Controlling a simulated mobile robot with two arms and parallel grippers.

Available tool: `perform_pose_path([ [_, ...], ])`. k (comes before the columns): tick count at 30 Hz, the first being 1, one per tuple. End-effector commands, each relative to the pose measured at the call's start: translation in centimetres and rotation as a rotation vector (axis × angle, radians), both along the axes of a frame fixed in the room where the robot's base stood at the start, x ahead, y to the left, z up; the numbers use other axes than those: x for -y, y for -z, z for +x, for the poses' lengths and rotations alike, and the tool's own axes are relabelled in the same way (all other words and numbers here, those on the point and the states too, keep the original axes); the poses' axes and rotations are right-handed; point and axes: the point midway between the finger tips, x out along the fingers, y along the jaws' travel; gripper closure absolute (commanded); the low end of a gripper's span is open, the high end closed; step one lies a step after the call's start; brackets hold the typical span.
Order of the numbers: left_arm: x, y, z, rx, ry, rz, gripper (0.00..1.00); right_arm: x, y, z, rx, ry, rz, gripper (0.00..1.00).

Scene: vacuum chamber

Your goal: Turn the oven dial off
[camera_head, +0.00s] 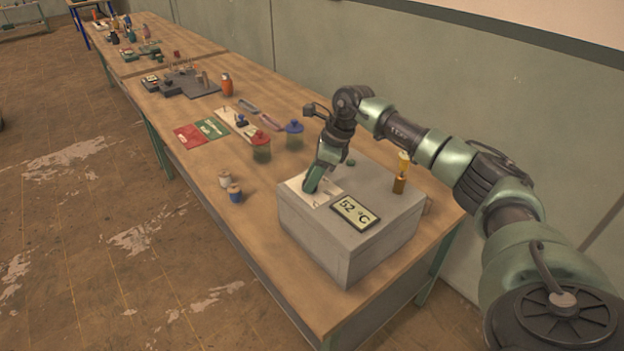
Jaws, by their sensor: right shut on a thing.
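The oven (346,250) is a grey box at the near end of the long wooden table. Its top carries a display (355,212) that reads 52 °C and a pale dial plate (327,200) with small markings. My right arm comes in from the right, and my right gripper (312,188) points down onto this plate. It is shut on the oven dial, which the fingers hide, so the dial's setting cannot be read. My left gripper is not in view.
The wall runs along the table's right side.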

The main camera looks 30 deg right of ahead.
Motion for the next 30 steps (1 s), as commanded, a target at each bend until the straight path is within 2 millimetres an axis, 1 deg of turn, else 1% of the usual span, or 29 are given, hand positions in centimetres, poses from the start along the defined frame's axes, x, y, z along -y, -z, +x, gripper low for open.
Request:
perform_pose_path([
  [8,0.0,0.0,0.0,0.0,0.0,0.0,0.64,0.0,-0.1,0.1,0.003,-0.001,0.0,1.0],
  [9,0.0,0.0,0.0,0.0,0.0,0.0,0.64,0.0,-0.1,0.1,0.004,-0.001,-0.001,0.6],
  [11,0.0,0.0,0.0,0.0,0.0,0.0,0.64,0.0,-0.1,0.1,0.003,-0.001,0.0,0.44],
  [19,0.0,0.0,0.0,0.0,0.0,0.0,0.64,0.0,-0.1,0.0,0.002,-0.001,0.0,0.44],
  [22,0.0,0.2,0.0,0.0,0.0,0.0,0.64,0.1,-0.3,0.0,0.003,0.0,-0.001,0.44],
  [26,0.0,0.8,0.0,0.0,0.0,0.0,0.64,0.7,-1.8,-0.3,0.007,0.0,-0.002,0.44],
  [30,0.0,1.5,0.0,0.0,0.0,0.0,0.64,1.4,-4.0,-1.0,0.006,0.0,-0.001,0.44],
])
